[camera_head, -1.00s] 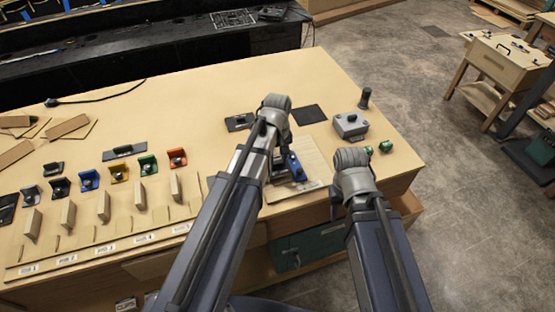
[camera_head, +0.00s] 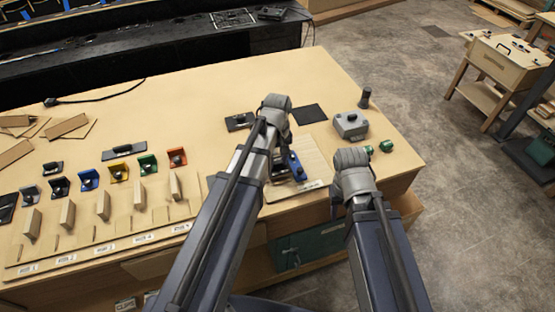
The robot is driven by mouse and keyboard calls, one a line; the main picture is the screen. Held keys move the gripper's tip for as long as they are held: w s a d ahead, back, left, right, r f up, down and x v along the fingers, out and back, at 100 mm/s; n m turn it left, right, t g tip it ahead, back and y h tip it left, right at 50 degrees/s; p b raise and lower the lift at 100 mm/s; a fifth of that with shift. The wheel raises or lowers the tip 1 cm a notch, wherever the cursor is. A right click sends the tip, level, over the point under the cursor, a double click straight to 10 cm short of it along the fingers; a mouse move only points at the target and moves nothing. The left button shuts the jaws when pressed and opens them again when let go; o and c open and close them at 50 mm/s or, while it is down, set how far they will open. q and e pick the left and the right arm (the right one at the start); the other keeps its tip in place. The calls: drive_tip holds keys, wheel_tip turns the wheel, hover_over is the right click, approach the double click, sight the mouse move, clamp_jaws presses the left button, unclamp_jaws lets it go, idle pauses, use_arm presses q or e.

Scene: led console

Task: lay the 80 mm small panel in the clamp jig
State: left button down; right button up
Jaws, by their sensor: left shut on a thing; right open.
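The clamp jig, a pale wooden board (camera_head: 313,158) with a blue clamp (camera_head: 294,164), lies near the right front of the bench. My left gripper (camera_head: 279,170) is low over the jig's left part, beside the blue clamp. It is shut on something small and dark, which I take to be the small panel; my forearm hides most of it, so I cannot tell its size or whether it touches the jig. My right gripper (camera_head: 337,202) is open at the bench's front edge, right of the jig, and largely hidden by its own wrist.
A grey box (camera_head: 350,125), a dark cylinder (camera_head: 365,97) and green parts (camera_head: 386,146) stand right of the jig. A dark plate with a knob (camera_head: 239,121) and a black square (camera_head: 309,114) lie behind it. Coloured holders (camera_head: 148,164) line the left.

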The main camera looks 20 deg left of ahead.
use_arm(q)
drive_tip(key=shift+f+b, duration=0.9)
idle(0.7)
drive_tip(key=shift+c, duration=1.9)
unclamp_jaws()
wheel_tip(320, 180, up, 8)
drive_tip(key=p, duration=0.8)
drive_tip(key=shift+f, duration=0.1)
